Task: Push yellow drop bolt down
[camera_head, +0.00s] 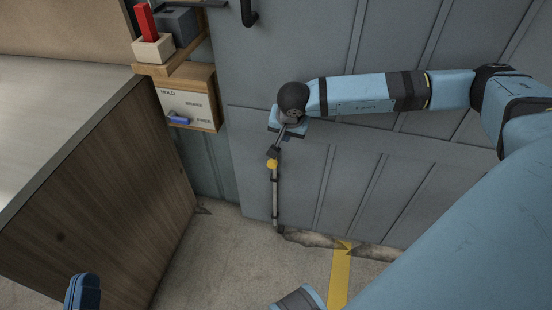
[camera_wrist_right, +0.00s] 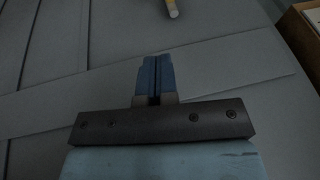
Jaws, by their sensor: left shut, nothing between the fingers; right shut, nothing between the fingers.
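The drop bolt is a thin upright grey rod (camera_head: 275,200) with a yellow knob (camera_head: 272,163) at its top, low on the grey door near its left edge. In the right wrist view, part of the yellow bolt (camera_wrist_right: 172,7) shows at the top edge, beyond my fingers. My right gripper (camera_head: 273,153) is shut and empty, pointing down just above the yellow knob. Its closed blue fingers (camera_wrist_right: 154,77) show in the wrist view; contact with the knob is not clear. My left gripper (camera_head: 83,290) is shut and empty at the bottom left, far from the bolt.
The grey door (camera_head: 400,190) stands behind my right arm. A wooden panel (camera_head: 190,100) with a blue lever and a red-handled block (camera_head: 152,45) is left of it. A wood-sided counter (camera_head: 100,190) fills the left. A yellow stripe (camera_head: 340,275) marks the floor.

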